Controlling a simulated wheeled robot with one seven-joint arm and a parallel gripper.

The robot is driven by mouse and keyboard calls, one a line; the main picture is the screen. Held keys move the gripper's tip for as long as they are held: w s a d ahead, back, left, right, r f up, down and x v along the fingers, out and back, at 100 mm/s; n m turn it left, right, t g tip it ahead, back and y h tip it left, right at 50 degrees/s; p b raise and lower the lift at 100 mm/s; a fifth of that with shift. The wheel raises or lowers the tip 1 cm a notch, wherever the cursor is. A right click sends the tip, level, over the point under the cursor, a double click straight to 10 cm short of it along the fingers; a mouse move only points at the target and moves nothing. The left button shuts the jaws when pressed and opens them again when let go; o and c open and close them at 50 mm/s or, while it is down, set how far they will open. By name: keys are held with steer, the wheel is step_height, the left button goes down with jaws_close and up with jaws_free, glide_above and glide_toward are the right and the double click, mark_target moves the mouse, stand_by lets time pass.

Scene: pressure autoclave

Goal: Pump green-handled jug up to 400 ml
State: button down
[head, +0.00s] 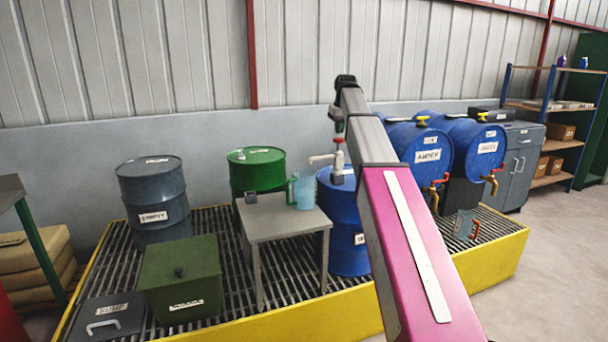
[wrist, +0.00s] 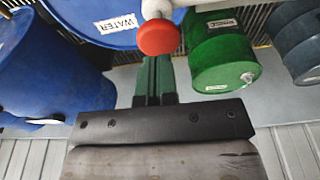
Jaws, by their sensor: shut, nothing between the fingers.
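The green-handled jug (head: 303,190), clear with a bluish tint, stands upright on a small grey table under the pump's pale spout (head: 322,158). Its fill level and scale are too small to read. The hand pump stands on the blue water drum (head: 347,235), whose WATER label shows in the wrist view. The pump's red knob (wrist: 159,37) also shows in the head view (head: 338,140). My gripper (head: 338,126) is shut and empty, its green fingers pointing down just above the knob. In the wrist view the fingers (wrist: 158,65) end at the knob; contact cannot be told.
My arm hides part of the drums. A green drum (head: 257,172) and a grey EMPTY drum (head: 154,195) stand left of the pump. Blue drums with taps (head: 425,150) lie on the right, with a red-handled jug (head: 464,225) below.

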steer(key=shift+r, duration=0.1)
steer(key=v, duration=0.3)
steer(key=w+v, duration=0.1)
steer(key=v, duration=0.1)
steer(key=shift+a+r, duration=0.15)
steer(key=shift+r, duration=0.3)
